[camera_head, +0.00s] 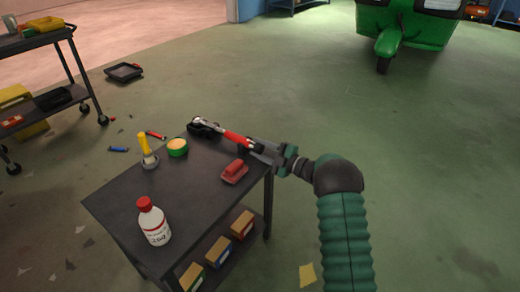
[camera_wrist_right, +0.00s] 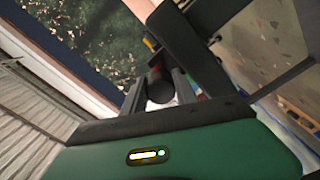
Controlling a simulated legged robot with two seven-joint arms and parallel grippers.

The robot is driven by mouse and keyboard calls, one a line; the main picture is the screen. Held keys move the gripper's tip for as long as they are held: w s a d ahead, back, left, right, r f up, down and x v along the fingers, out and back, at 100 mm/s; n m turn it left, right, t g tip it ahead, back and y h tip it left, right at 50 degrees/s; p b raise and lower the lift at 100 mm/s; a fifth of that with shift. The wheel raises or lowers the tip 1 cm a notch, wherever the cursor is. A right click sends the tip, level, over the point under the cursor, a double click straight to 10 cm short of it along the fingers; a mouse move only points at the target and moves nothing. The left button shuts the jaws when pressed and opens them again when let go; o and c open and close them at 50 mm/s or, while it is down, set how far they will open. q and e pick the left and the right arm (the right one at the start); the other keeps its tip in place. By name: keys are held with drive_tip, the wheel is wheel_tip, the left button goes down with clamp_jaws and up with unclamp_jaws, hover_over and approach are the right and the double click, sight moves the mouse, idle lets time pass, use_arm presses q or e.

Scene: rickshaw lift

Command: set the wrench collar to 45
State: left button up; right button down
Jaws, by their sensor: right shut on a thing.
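The torque wrench (camera_head: 232,138) has a red middle, a silver head at its left end and a dark grip end. It lies over the far right part of the dark table, its head end near a black holder (camera_head: 204,128). My right gripper (camera_head: 257,149) is shut on the dark grip end of the wrench, at the table's right edge. In the right wrist view, the dark round wrench end (camera_wrist_right: 160,86) sits between the two fingers. The collar's scale is too small to read. My left gripper is not in view.
On the table (camera_head: 190,200) stand a white bottle with a red cap (camera_head: 152,222), a yellow-handled tool (camera_head: 147,150), a green-yellow tin (camera_head: 177,147) and a red block-like item (camera_head: 235,172). Boxes (camera_head: 242,222) fill the lower shelf. A green rickshaw (camera_head: 405,25) stands far back; the floor between is clear.

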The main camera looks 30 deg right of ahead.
drive_tip(key=shift+f, duration=0.15)
drive_tip(key=c, duration=1)
unclamp_jaws()
drive_tip(key=shift+a, duration=0.1)
drive_tip(key=shift+o, duration=0.2)
